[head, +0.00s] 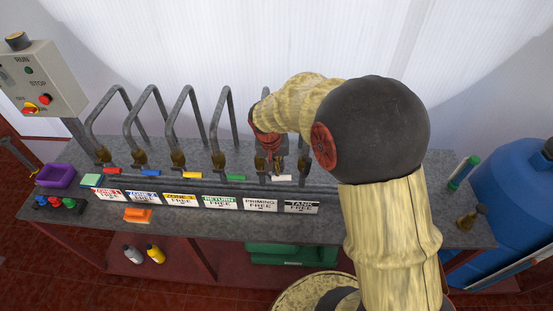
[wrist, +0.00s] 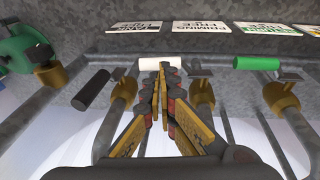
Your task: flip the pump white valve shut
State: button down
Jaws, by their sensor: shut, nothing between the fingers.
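A green handle (wrist: 256,63) and a black handle (wrist: 92,90) flank the white one. Bent grey pipes (head: 186,115) rise behind the bench. A blue tank (head: 512,190) stands at the right.

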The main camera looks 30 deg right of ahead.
aim_at(282, 178)
jog(key=shift+x, duration=2.1)
jog(key=shift+b+x, duration=1.05)
jog(key=shift+b, duration=0.1)
jog(key=shift+s, duration=0.3)
jog(key=shift+f, duration=0.1)
